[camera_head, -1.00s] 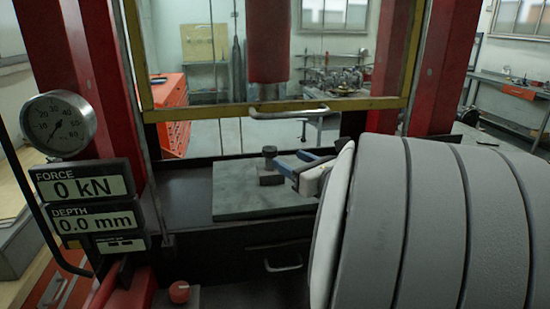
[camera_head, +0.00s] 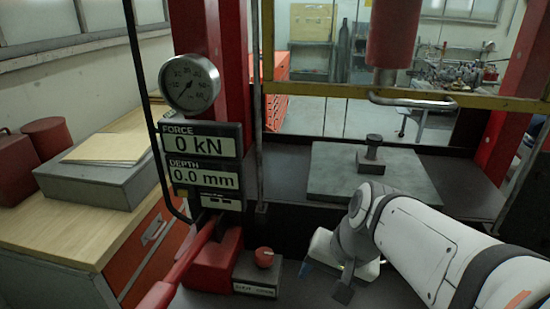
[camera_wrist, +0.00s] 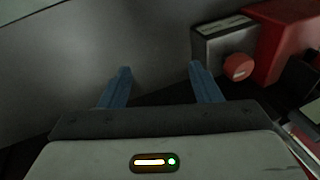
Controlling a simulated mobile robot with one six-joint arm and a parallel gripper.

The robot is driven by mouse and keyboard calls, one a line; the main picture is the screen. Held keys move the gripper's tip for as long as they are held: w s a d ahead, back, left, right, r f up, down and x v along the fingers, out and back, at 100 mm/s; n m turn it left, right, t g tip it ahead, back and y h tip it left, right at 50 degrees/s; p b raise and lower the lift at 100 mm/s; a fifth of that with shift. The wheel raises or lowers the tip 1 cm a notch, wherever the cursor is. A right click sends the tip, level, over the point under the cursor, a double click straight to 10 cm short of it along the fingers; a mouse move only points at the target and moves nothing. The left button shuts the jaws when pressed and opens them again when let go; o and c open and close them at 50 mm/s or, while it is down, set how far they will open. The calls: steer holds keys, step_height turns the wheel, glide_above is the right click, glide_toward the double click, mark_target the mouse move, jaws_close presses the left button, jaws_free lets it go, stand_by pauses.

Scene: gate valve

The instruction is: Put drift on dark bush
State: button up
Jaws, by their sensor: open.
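A dark piece (camera_head: 372,155) stands upright on the grey-green plate (camera_head: 335,187) of the press, under the red ram (camera_head: 394,35). It has a wide base and a narrower capped post. It looks like the drift standing on the dark bush, but I cannot clearly tell the two parts apart. My gripper (camera_head: 324,280) is low in front of the plate, to the left of and apart from the dark piece. In the wrist view, my gripper's blue fingers (camera_wrist: 160,75) are spread with nothing between them.
A red knob on a grey box (camera_head: 263,258) is left of my gripper, beside a red lever (camera_head: 185,265). It also shows in the wrist view (camera_wrist: 238,67). The readout (camera_head: 203,160) shows 0 kN and 0.0 mm.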

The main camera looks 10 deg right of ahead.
steer(key=n, duration=0.1)
steer(key=d+n+h, duration=0.1)
steer(key=n, duration=0.1)
steer(key=s+n+h, duration=0.1)
steer(key=shift+d+n, duration=0.35)
steer(key=shift+n, duration=0.05)
steer(key=shift+o, duration=0.2)
steer(key=shift+r, duration=0.1)
stand_by(1.6)
